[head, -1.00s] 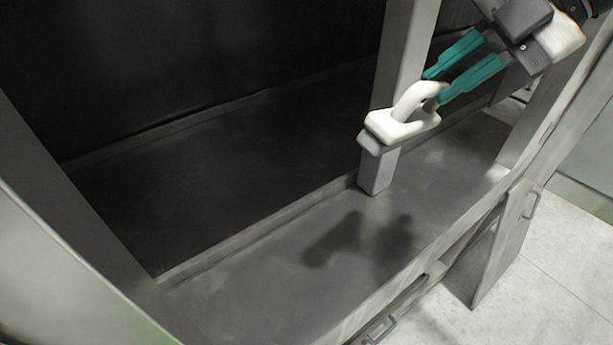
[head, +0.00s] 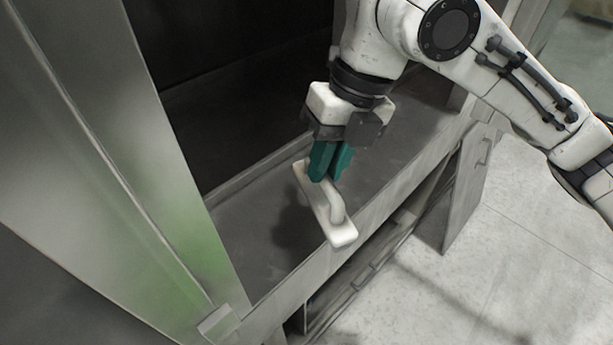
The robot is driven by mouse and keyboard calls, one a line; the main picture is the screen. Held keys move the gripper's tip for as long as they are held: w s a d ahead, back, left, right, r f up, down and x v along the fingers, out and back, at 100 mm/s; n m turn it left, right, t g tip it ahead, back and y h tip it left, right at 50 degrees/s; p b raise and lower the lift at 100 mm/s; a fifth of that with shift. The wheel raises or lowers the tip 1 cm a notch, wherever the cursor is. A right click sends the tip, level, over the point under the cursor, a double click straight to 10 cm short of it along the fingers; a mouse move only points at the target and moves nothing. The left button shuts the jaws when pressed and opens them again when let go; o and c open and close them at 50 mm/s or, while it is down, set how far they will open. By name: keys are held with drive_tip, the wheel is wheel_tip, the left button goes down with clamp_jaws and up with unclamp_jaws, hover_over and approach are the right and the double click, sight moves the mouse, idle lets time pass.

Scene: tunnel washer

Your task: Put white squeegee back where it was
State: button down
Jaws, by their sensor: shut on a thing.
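The white squeegee (head: 341,232) has a flat oblong base and an arched handle. My gripper (head: 322,178), with teal fingers, points down and is shut on the squeegee's handle. The squeegee is in front of the washer's opening, over the grey ledge (head: 262,251) near its front edge. Its near end overlaps that edge in the picture. A dark shadow lies on the ledge to its left, and the squeegee looks held above the surface. The fingers hide part of the handle.
A metal panel (head: 130,150) with a greenish sheen stands close on the left. The dark washer opening (head: 220,60) lies behind the ledge. An open drawer or door (head: 470,185) sticks out below at the right, above the pale tiled floor (head: 500,270).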

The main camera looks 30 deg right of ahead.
drive_tip(key=w, duration=0.1)
drive_tip(key=w+f, duration=0.1)
drive_tip(key=w+d, duration=0.1)
drive_tip(key=w, duration=0.1)
drive_tip(key=shift+f, duration=0.3)
drive_tip(key=w+f, duration=0.2)
drive_tip(key=f, duration=0.1)
drive_tip(key=w+f+p, duration=0.1)
drive_tip(key=shift+w+d+f, duration=0.3)
drive_tip(key=shift+d+f, duration=0.05)
drive_tip(key=shift+d, duration=0.05)
drive_tip(key=f, duration=0.2)
drive_tip(key=w+f, duration=0.1)
drive_tip(key=f, duration=0.1)
drive_tip(key=shift+d+f, duration=0.1)
drive_tip(key=shift+f, duration=0.1)
drive_tip(key=c, duration=1.1)
unclamp_jaws()
drive_tip(key=shift+o, duration=0.2)
drive_tip(key=v, duration=1.2)
drive_tip(key=shift+b, duration=0.3)
